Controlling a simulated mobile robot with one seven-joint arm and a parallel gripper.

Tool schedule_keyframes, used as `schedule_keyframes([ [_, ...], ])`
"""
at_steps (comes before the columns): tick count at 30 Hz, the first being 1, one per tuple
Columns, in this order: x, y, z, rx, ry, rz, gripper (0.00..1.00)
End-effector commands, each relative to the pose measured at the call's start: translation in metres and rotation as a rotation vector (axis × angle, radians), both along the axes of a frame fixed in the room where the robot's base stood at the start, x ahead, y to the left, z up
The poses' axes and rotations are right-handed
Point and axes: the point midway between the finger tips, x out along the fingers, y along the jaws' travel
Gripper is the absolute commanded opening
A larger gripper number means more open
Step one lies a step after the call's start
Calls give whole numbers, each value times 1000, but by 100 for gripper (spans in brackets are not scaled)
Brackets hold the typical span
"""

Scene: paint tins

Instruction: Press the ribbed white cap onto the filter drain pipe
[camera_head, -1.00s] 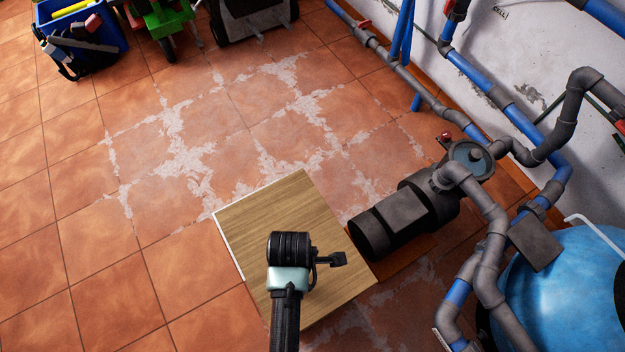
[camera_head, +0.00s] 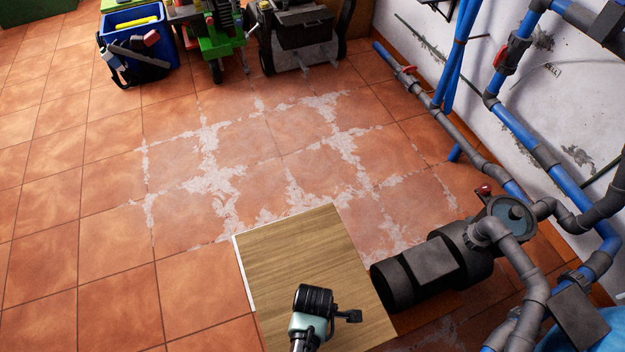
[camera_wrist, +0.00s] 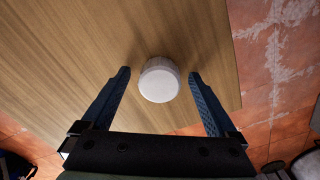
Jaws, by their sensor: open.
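The ribbed white cap (camera_wrist: 159,80) shows in the wrist view, standing on the wooden top (camera_wrist: 60,60) with its flat round face toward the camera. My gripper (camera_wrist: 160,80) is open, with one blue finger on each side of the cap and visible gaps between them. I cannot tell how far above the wood the fingertips are. In the head view my wrist hides the cap and the fingers, over the wooden top (camera_head: 290,250). Grey pipes (camera_head: 515,250) run at the right; I cannot tell which is the filter drain pipe.
A dark pump (camera_head: 440,265) stands right beside the wooden top. A blue filter tank (camera_head: 605,330) is at the lower right edge. A blue crate (camera_head: 135,45) and wheeled machines (camera_head: 300,30) stand at the back. The tiled floor on the left is clear.

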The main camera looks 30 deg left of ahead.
Motion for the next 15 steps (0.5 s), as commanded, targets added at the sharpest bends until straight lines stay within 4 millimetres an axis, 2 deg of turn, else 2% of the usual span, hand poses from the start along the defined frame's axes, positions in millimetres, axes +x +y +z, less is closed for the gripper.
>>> schedule_keyframes([
  [5, 0, 0, 1, 0, 0, 0, 92],
  [15, 0, 0, 1, 0, 0, 0, 31],
])
